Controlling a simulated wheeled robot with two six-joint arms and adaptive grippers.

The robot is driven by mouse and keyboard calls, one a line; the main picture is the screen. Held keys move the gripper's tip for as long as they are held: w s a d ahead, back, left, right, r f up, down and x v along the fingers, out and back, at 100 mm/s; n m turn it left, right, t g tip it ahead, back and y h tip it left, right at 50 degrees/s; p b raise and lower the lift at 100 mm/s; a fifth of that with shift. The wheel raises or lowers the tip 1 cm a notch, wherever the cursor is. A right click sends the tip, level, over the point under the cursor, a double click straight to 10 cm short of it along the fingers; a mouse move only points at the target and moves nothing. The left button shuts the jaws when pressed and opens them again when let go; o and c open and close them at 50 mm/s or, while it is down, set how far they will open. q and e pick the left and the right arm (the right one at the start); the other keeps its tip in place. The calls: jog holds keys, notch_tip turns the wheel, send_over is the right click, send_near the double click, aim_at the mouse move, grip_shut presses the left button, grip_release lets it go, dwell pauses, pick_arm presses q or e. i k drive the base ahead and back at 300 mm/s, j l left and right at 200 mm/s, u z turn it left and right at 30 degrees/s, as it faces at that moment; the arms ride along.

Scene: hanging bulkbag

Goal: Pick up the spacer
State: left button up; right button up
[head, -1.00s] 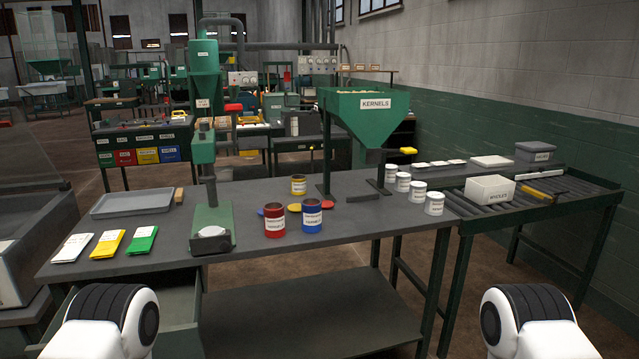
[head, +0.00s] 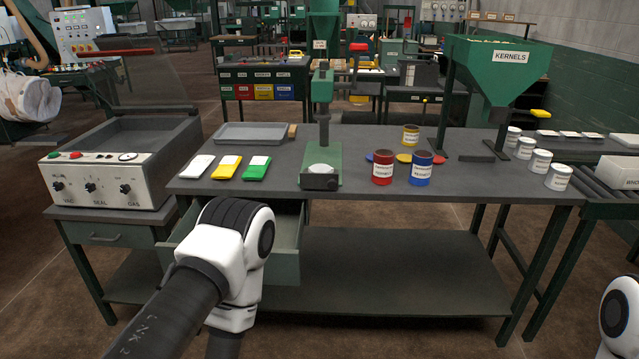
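No part is labelled as a spacer, and I cannot tell for sure which one it is. A small brown block (head: 292,131) stands at the right end of the grey tray (head: 250,133) on the workbench. A dark flat bar (head: 475,157) lies by the foot of the kernel hopper's stand. My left arm's white joint and dark link fill the lower left middle, in front of the open drawer. A white part of my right arm shows at the right edge. Neither gripper is in view.
On the workbench (head: 380,189) stand a green press (head: 325,115), white, yellow and green packets, red and blue cans (head: 421,168), and several white cans. An open drawer (head: 289,235) juts out below. A sealing machine (head: 105,183) stands left. The bench's front right is clear.

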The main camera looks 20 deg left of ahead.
aim_at(317, 168)
jog(key=i+j+z, duration=0.1)
jog(key=j+z, duration=0.25)
jog(key=j, duration=0.35)
jog(key=j+z, duration=0.3)
jog(key=j, duration=0.35)
